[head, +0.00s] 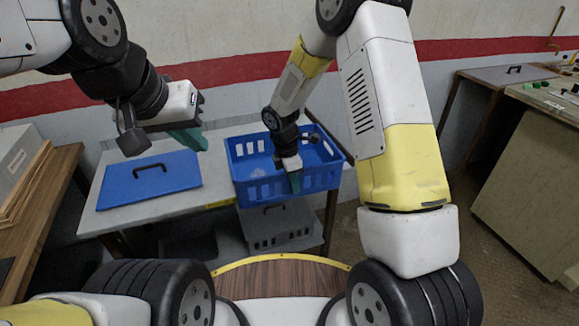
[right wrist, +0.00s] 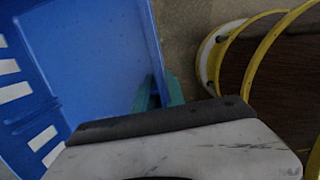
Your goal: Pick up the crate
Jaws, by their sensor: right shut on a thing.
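The blue crate (head: 262,193) stands on the right end of the grey table, with slotted walls and an open top. It fills the left of the right wrist view (right wrist: 85,60). My right gripper (head: 295,182) reaches down to the crate's near wall. In the right wrist view its green fingers (right wrist: 158,92) sit on either side of that wall, shut on it. My left gripper (head: 190,138) hangs in the air left of the crate, above a blue lid. Its green fingers overlap from this angle, so I cannot tell whether they are apart.
The blue lid (head: 150,184) with a black handle lies flat on the table (head: 215,160). A grey crate (head: 283,228) is below the table. A wooden bench (head: 42,215) stands at the left, a cabinet (head: 515,185) at the right. Floor between table and cabinet is clear.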

